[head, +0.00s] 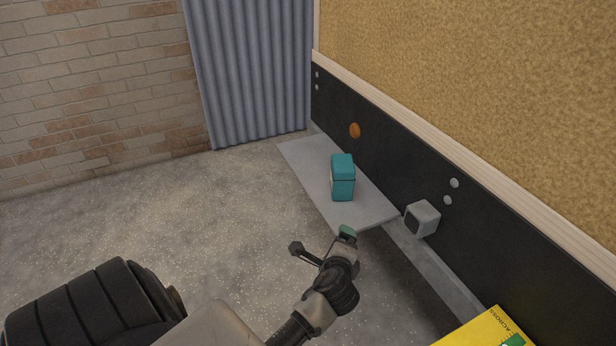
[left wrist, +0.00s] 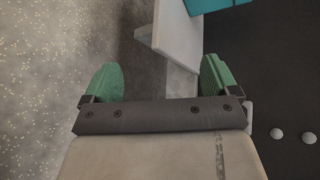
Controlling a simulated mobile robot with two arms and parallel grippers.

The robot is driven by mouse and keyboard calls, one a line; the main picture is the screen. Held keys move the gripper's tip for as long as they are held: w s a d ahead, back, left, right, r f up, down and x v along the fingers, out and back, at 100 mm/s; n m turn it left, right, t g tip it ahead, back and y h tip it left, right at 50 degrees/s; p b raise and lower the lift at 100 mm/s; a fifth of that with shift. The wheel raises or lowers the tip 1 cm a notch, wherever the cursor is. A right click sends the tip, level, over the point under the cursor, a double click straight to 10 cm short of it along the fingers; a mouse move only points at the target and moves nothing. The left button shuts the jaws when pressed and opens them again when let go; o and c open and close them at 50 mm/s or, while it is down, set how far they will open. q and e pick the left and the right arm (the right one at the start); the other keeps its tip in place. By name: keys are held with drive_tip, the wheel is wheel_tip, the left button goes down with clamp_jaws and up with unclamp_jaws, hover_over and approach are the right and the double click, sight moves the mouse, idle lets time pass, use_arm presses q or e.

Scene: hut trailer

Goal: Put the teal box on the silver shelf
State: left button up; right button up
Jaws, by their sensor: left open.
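The teal box (head: 342,178) stands upright on the light grey, silver-looking shelf (head: 307,161), near its wall side. A corner of the box (left wrist: 210,4) shows at the top of the left wrist view, with the shelf edge (left wrist: 178,38) below it. My left gripper (head: 322,242) is open and empty just off the shelf's near end, apart from the box. Its green-padded fingers (left wrist: 160,80) are spread wide in the left wrist view. My right gripper is not in view.
A small grey cube (head: 422,218) is by the black wall panel (head: 390,150), right of the shelf. An orange round knob (head: 355,130) is on the panel. A yellow box (head: 478,332) shows at the bottom right. The speckled floor (head: 200,210) left of the shelf is clear.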

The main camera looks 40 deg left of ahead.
use_arm(q)
drive_tip(key=s+d+f+n+g+h, duration=0.2)
drive_tip(key=s+d+f+n, duration=0.1)
drive_tip(key=s+f, duration=0.4)
drive_tip(key=s+d+f+n+g+h, duration=0.3)
drive_tip(key=s+d+f+n, duration=0.1)
drive_tip(key=s+f, duration=0.3)
drive_tip(key=s+d+f+n+g+h, duration=0.3)
drive_tip(key=s+f+n, duration=0.3)
drive_tip(key=s, duration=0.3)
drive_tip(key=shift+s+d+f, duration=0.35)
drive_tip(key=shift+d+f, duration=0.15)
drive_tip(key=shift+f, duration=0.4)
drive_tip(key=shift+c, duration=0.3)
